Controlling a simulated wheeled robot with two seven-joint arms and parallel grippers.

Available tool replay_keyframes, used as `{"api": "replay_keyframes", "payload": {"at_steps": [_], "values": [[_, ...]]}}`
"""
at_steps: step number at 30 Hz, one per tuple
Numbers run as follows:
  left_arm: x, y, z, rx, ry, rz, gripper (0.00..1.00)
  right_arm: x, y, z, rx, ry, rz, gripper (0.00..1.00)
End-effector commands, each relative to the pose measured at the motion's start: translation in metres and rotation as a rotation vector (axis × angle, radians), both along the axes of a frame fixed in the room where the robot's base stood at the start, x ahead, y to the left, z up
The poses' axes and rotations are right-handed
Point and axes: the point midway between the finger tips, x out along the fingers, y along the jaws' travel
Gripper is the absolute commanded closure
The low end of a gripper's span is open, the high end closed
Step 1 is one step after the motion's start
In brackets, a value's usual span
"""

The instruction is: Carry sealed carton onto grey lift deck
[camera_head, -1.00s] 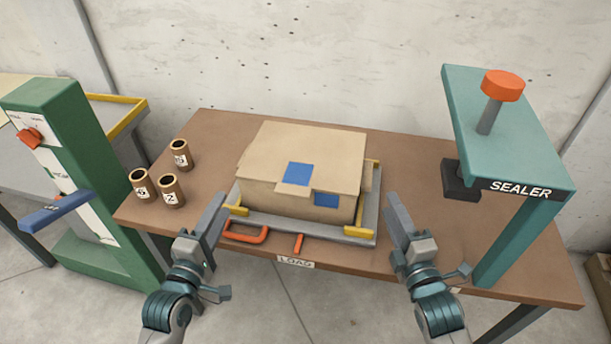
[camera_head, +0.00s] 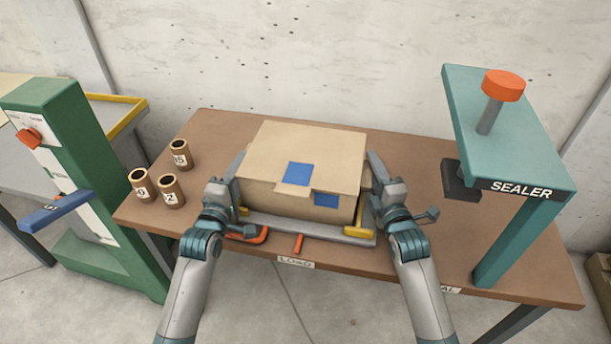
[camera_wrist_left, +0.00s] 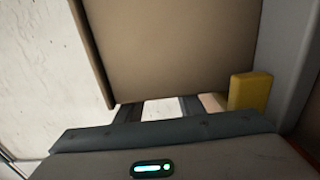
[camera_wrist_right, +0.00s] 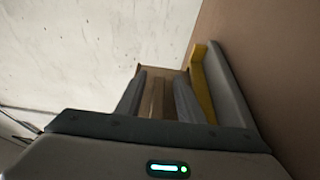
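The tan carton (camera_head: 310,150) with two blue patches sits in a low grey tray (camera_head: 285,228) with yellow corner guides on the brown table. My left gripper (camera_head: 236,170) is at the carton's left side; its fingers stand apart in the left wrist view (camera_wrist_left: 158,108), with the carton wall (camera_wrist_left: 175,45) close ahead. My right gripper (camera_head: 375,165) is at the carton's right side; its fingers stand apart in the right wrist view (camera_wrist_right: 158,95), with brown carton surface showing between them. Contact cannot be told. A grey deck (camera_head: 75,150) with a yellow rim is at the far left.
A green post (camera_head: 85,170) with a red knob and blue lever (camera_head: 55,212) stands before the grey deck. Several brown tubes (camera_head: 172,190) stand left of the carton. A teal sealer (camera_head: 510,140) stands at right. An orange handle (camera_head: 248,235) is at the tray's front.

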Motion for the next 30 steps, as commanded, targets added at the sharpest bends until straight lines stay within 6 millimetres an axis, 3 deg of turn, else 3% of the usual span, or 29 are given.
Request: {"api": "replay_keyframes", "payload": {"at_steps": [12,16,17,30], "values": [[0.0054,-0.0013,0.0002,0.0,0.0,0.0,0.66,0.0055,0.0011,0.0006,0.001,-0.001,0.0,0.66],[0.0053,-0.0013,0.0002,0.0,0.0,0.0,0.97,0.0054,0.001,0.0006,0.001,-0.001,0.0,0.97],[0.0053,-0.0013,0.0001,0.0,0.0,0.0,1.0,0.0054,0.0011,0.0006,0.001,-0.001,0.0,1.0],[0.0053,-0.0011,0.0032,0.0,-0.001,0.0,1.0,0.0053,0.0011,0.0036,0.001,-0.002,0.0,1.0]]}}
